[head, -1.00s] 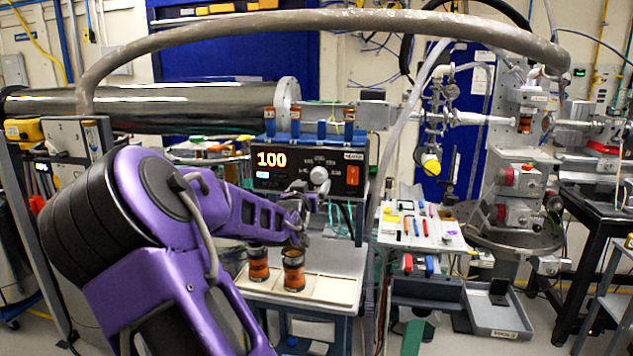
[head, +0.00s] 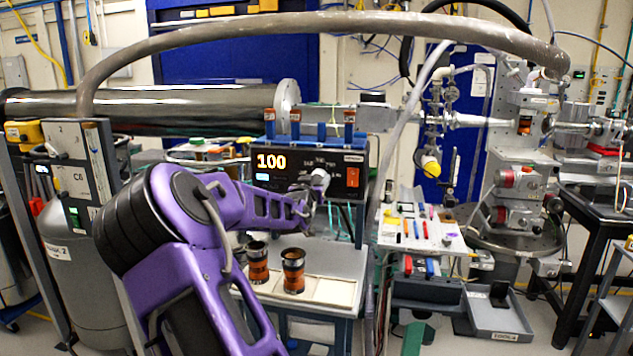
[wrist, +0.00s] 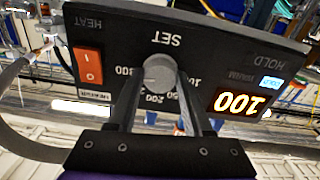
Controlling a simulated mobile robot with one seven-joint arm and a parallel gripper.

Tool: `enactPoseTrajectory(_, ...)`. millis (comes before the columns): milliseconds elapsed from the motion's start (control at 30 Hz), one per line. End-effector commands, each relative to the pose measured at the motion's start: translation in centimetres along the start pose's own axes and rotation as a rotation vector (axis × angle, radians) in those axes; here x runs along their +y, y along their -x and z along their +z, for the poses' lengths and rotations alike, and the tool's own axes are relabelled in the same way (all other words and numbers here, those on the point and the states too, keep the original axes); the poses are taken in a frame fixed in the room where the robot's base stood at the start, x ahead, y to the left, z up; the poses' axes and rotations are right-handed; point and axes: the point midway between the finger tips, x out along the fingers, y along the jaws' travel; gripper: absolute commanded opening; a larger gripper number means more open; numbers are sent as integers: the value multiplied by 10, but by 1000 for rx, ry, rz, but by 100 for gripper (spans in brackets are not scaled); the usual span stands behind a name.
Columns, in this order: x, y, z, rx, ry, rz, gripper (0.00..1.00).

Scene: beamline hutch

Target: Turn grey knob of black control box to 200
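The black control box (head: 312,172) stands on the cart, its orange display reading 100. It fills the upper part of the wrist view (wrist: 215,50), where it appears upside down with numbers around its dial. The grey knob (wrist: 158,74) is round and sits under the word SET. My gripper (wrist: 161,82) is at the knob, with its two fingers apart and one fingertip on each side of it. I cannot see clearly whether the fingertips touch it. In the head view my gripper (head: 318,184) partly covers the knob and the dial marks.
A red-orange switch (wrist: 88,66) sits on the box face beside the dial; it also shows in the head view (head: 352,178). Two brown cylinders (head: 292,270) stand on the cart top (head: 330,292) below my forearm. A grey hose (head: 320,20) arches overhead.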

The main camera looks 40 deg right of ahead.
Motion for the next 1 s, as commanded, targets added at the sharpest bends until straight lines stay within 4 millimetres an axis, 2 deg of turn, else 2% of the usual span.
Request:
enactPoseTrajectory(33, 0, 0, 0, 0, 0, 0, 30)
enactPoseTrajectory(200, 0, 0, 0, 0, 0, 0, 0)
enactPoseTrajectory(567, -1, 0, 0, 0, 51, -1, 0)
enactPoseTrajectory(767, 0, 0, 0, 0, 170, 0, 0)
enactPoseTrajectory(1000, -2, 0, 1, 0, 386, -1, 0)
